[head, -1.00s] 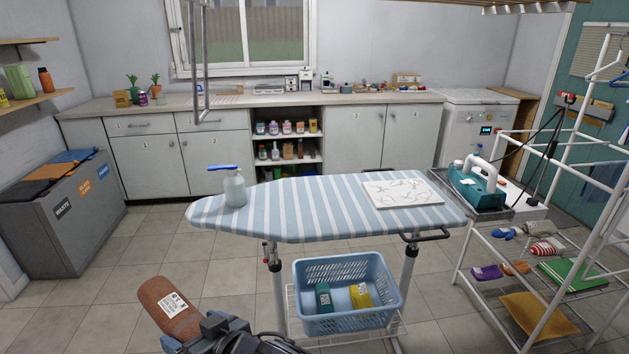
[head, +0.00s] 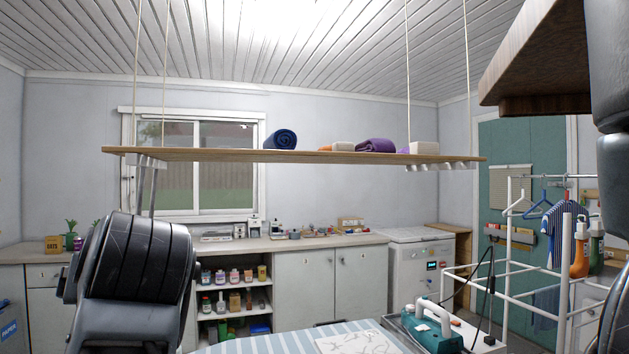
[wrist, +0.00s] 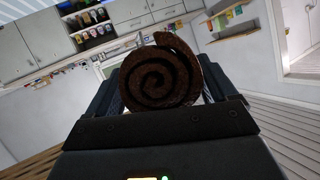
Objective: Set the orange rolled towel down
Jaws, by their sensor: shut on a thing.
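The orange rolled towel (wrist: 160,76) looks dark brown in shade in the wrist view, its spiral end facing the camera. My gripper (wrist: 163,92) is shut on it, with a finger on each side. What lies directly under the towel is hidden. In the head view only dark links of my arm show at the left and right; the gripper and the held towel cannot be made out there.
A hanging wooden shelf (head: 220,155) carries a blue rolled towel (head: 280,139), a purple rolled towel (head: 376,145), pale blocks (head: 424,148) and a small orange item (head: 325,149). Its left part is bare. The ironing board (head: 290,340), iron (head: 432,328) and drying rack (head: 510,240) stand below.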

